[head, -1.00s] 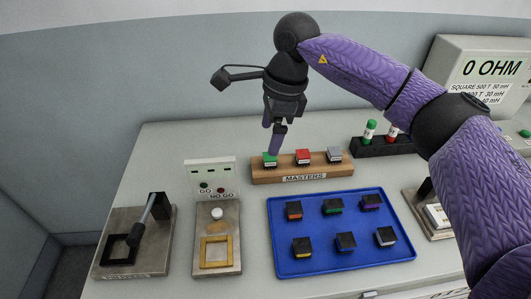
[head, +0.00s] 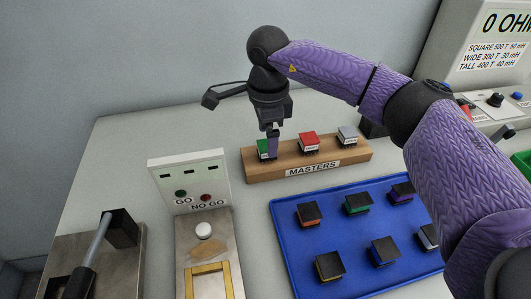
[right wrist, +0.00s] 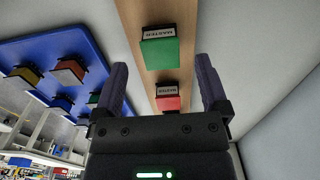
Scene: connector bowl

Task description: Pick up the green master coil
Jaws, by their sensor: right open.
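The green master coil (head: 262,147) sits at the left end of the wooden block labelled MASTERS (head: 280,172). In the right wrist view the green coil (right wrist: 160,54) shows its flat green top and a MASTER label, between the two finger lines. My right gripper (head: 271,148) is open and points down at the green coil, with one finger hiding part of it in the head view. In the right wrist view the right gripper (right wrist: 160,72) has a finger on each side, with clear gaps to the coil. My left gripper is not in view.
A red master coil (head: 309,141) and a grey one (head: 347,135) stand on the same block. A blue tray (head: 290,240) with several dark-topped coils lies in front. A GO/NO GO gauge (head: 190,180) stands to the left, and a meter box (head: 490,60) at the back right.

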